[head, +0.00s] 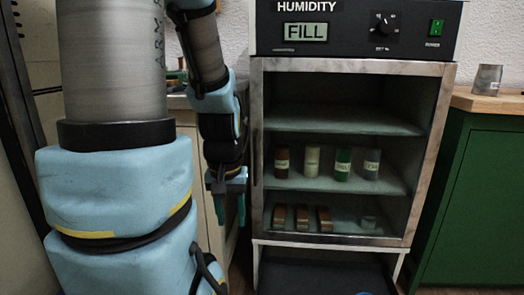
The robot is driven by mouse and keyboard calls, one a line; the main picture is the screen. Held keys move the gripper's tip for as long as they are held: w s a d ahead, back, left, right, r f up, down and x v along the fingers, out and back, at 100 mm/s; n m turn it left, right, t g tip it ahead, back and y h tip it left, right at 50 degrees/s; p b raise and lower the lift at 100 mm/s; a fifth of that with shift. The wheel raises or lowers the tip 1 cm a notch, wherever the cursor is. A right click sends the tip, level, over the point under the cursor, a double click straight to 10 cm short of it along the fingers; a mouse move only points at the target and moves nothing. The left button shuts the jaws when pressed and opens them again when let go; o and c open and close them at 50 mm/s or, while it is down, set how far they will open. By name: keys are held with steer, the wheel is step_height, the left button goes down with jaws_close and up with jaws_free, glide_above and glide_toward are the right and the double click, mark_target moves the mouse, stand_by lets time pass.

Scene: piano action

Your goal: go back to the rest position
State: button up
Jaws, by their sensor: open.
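My arm fills the left side of the head view. My gripper (229,205) hangs to the left of the humidity cabinet (447,115), with its teal fingers pointing down. It is open, and nothing shows between the fingers, though they are small and dim here. It is apart from the items in the cabinet.
The cabinet shows "FILL" on its display (306,32). Several bottles (343,164) stand on the middle shelf. Brown blocks (302,217) and a small clear cup (369,222) sit below. A green cupboard (480,200) at right bears a grey cup (487,80).

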step_height(320, 180, up, 29)
steer(key=p, duration=2.8)
